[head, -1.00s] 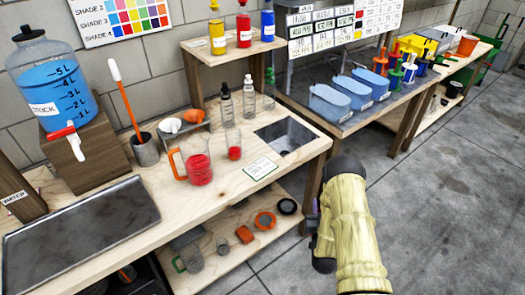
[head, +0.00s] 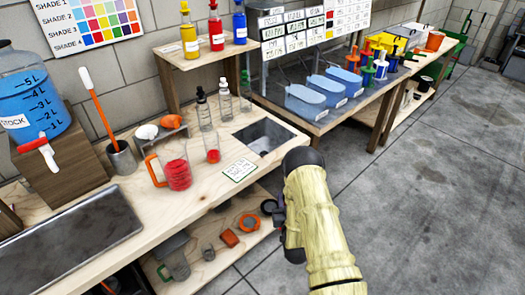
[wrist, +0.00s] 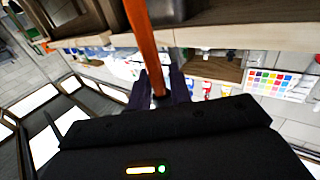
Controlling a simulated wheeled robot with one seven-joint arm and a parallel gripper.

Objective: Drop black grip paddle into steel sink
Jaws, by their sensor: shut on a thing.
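In the wrist view my gripper (wrist: 162,86) has its dark purple fingers shut on an orange shaft, which I take to be the paddle (wrist: 142,38). The shaft runs up and out of the top of that view; I cannot make out its black grip. In the head view my arm hides the gripper and the paddle. The steel sink (head: 264,136) is a grey rectangular basin set in the right end of the wooden bench. It looks empty. My arm is in front of the bench, to the right of and nearer than the sink.
A white-tipped orange paddle (head: 100,112) stands in a grey cup (head: 121,158). A red-filled jug (head: 177,168), a small glass (head: 212,150) and clear bottles (head: 205,112) stand left of the sink. A card (head: 240,170) lies before it. The floor at right is clear.

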